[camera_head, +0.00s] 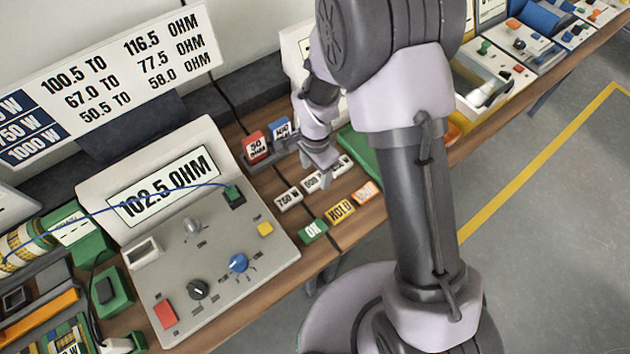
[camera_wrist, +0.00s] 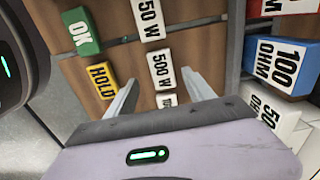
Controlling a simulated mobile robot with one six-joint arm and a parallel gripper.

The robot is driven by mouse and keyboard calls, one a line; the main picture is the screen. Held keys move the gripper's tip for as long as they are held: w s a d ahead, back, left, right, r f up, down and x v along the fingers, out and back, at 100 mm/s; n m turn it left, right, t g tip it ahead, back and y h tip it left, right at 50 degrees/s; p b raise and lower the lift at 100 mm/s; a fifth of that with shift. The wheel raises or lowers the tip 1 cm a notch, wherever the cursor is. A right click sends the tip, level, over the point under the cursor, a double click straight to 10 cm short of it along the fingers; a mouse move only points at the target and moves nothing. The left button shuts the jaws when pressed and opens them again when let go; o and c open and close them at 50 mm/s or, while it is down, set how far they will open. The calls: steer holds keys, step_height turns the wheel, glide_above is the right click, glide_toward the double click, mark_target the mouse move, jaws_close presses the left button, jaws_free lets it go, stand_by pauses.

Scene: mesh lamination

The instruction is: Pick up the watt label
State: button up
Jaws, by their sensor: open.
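Several white watt labels lie in a row on the wooden bench: a 750 W label (camera_head: 288,199), a 500 W label (camera_head: 311,182) and a third (camera_head: 342,164), partly hidden. In the wrist view are the 750 W label (camera_wrist: 149,18), the 500 W label (camera_wrist: 161,70) and an edge of the third (camera_wrist: 167,101). My gripper (camera_head: 322,175) points down over the row, open and empty. In the wrist view the 500 W label appears between the fingertips of my gripper (camera_wrist: 160,77); whether the fingers reach its sides is unclear. The meter (camera_head: 165,185) reads 102.5 OHM.
Green OK (camera_head: 313,231), yellow HOLD (camera_head: 340,211) and orange (camera_head: 367,191) labels lie near the bench's front edge. Ohm blocks, red (camera_head: 256,147) and blue (camera_head: 281,128), stand behind the row. A range chart (camera_head: 110,80) stands at the back.

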mark_target(315, 180)
steer(key=f, duration=0.2)
steer(key=f+b, duration=0.1)
steer(key=f, duration=0.1)
steer(key=shift+w+a, duration=0.15)
steer(key=shift+w, duration=0.05)
steer(key=shift+c, duration=0.9)
jaws_close()
steer(key=shift+r, duration=0.1)
